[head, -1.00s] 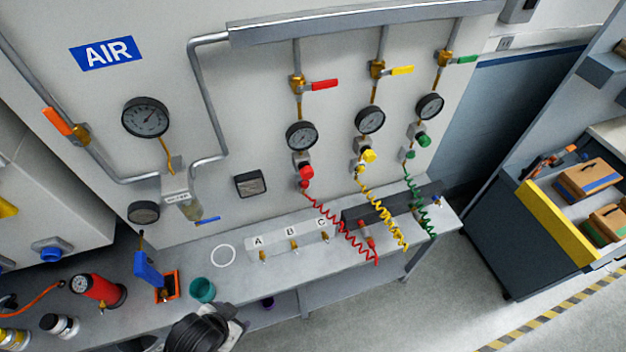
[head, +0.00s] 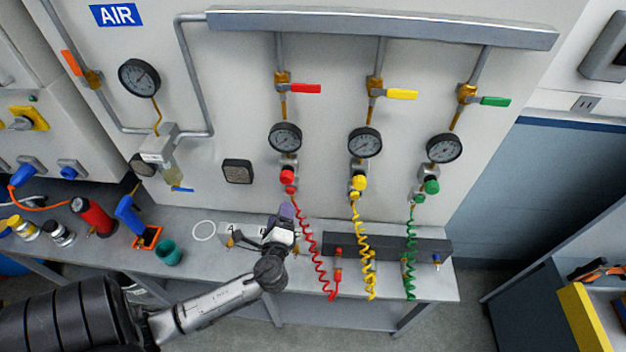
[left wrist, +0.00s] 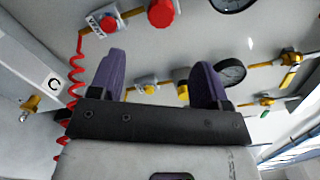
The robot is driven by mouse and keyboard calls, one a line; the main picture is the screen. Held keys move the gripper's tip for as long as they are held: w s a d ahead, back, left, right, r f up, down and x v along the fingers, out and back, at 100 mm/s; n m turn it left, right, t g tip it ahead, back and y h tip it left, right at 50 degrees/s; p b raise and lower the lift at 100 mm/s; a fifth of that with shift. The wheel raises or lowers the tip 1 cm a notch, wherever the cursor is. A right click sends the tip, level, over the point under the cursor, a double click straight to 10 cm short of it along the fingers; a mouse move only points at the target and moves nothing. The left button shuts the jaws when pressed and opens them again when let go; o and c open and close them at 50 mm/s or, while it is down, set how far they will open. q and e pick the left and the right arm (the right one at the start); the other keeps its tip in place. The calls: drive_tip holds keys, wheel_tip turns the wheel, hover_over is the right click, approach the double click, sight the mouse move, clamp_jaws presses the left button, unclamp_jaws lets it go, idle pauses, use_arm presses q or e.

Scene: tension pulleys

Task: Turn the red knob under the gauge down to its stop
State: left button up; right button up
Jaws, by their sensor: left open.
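The red knob (head: 287,174) sits on the regulator below the left of three small gauges (head: 285,137). In the left wrist view the red knob (left wrist: 162,13) is at the top, with a gauge (left wrist: 234,3) cut off beside it. My left gripper (head: 286,212), with purple fingers, is below the knob, apart from it, in front of the panel near the bench. In the left wrist view my left gripper (left wrist: 158,78) is open with nothing between its fingers. My right gripper is in neither view.
A coiled red hose (head: 309,242) hangs from below the knob, close to my left gripper. Yellow (head: 359,182) and green (head: 431,186) knobs are to the right. The bench (head: 215,262) holds a teal cup (head: 168,252) and a red cylinder (head: 92,215).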

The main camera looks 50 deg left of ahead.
sight(286, 181)
use_arm(q)
drive_tip(key=shift+m, duration=0.9)
drive_tip(key=p+x, duration=0.2)
drive_tip(key=x, duration=1)
drive_tip(key=shift+w+a+r, duration=0.1)
drive_tip(key=shift+p+x, duration=0.3)
drive_tip(key=shift+x, duration=0.5)
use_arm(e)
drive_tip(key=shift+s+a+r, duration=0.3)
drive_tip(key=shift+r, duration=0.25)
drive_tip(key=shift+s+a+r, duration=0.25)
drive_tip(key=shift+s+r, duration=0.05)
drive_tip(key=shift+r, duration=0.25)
use_arm(q)
drive_tip(key=c, duration=0.9)
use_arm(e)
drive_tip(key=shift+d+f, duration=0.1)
